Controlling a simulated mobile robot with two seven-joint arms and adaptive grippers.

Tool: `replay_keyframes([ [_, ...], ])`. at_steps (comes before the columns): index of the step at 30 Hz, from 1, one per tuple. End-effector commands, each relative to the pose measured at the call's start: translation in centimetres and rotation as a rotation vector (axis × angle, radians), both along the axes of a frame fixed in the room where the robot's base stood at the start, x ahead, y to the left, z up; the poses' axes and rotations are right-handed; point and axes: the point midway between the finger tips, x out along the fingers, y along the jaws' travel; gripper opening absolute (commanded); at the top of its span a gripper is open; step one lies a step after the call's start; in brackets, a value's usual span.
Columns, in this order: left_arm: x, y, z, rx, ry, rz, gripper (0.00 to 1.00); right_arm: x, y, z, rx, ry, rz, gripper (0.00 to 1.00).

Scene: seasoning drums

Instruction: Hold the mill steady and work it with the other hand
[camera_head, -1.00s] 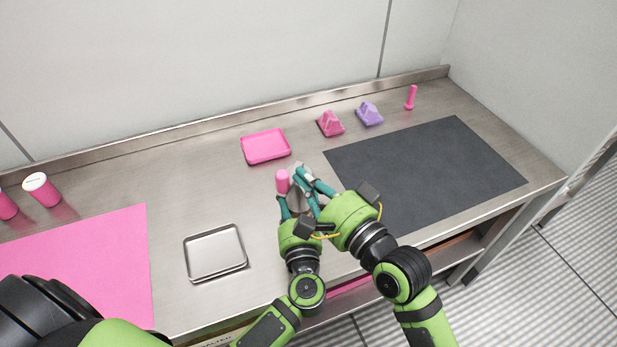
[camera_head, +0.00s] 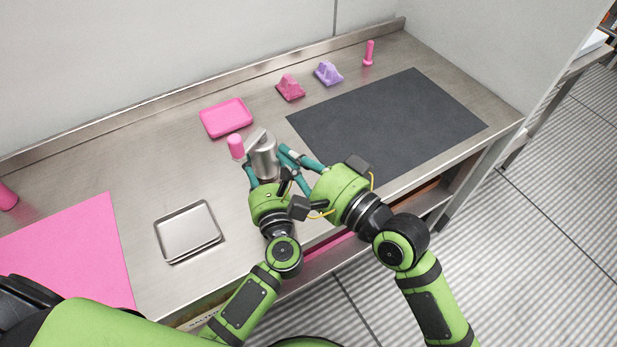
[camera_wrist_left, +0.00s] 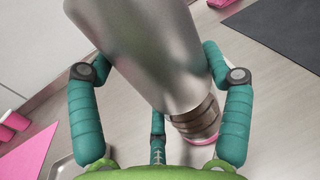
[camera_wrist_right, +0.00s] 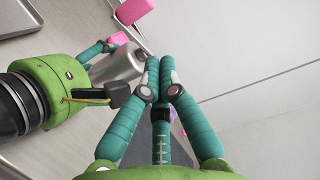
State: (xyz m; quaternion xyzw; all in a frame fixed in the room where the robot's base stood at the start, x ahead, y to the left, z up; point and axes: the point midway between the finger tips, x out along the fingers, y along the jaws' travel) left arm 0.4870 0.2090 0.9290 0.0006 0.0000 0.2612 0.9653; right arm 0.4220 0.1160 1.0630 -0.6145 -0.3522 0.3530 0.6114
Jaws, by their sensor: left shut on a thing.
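The mill (camera_head: 263,160) is a silver metal cylinder standing in front of the pink tray, with a flat metal arm on top and a pink knob (camera_head: 236,146) at its left. My left gripper (camera_head: 265,177) is shut around the mill's body. The left wrist view shows the metal body (camera_wrist_left: 150,50) between the fingers, with a ridged collar and a pink part below. My right gripper (camera_head: 288,158) is just right of the mill. In the right wrist view its fingertips (camera_wrist_right: 160,70) are together with nothing visible between them; whether they touch the mill is unclear.
A pink tray (camera_head: 226,118) lies behind the mill, a metal tray (camera_head: 188,232) front left. A dark mat (camera_head: 390,125) covers the right side, a pink mat (camera_head: 75,255) the left.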

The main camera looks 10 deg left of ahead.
Motion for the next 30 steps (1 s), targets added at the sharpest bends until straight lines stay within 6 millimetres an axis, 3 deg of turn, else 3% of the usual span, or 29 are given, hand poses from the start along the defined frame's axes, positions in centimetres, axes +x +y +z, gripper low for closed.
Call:
replay_keyframes([
  [3,0.0,0.0,-0.1,0.0,0.004,-0.001,0.29,-1.9,-1.9,-0.1,-0.002,0.001,-0.002,0.0],
  [9,0.0,0.0,-0.1,0.001,0.003,-0.001,0.29,-4.0,-3.9,0.0,0.0,0.0,-0.001,0.0],
  [21,0.0,0.0,-0.1,0.0,0.001,-0.001,0.29,-4.7,-4.5,0.1,0.001,-0.002,-0.002,0.0],
  [22,0.0,0.0,-0.1,0.0,0.001,-0.001,0.87,-4.7,-4.5,0.1,0.001,-0.002,-0.002,0.0],
  [23,0.0,0.0,-0.1,0.0,0.001,-0.001,0.99,-4.7,-4.5,0.1,0.001,-0.002,-0.002,0.0],
  [30,0.0,0.0,-0.1,0.0,0.002,-0.001,1.0,-4.7,-4.4,0.1,0.0,-0.001,-0.001,0.0],
])
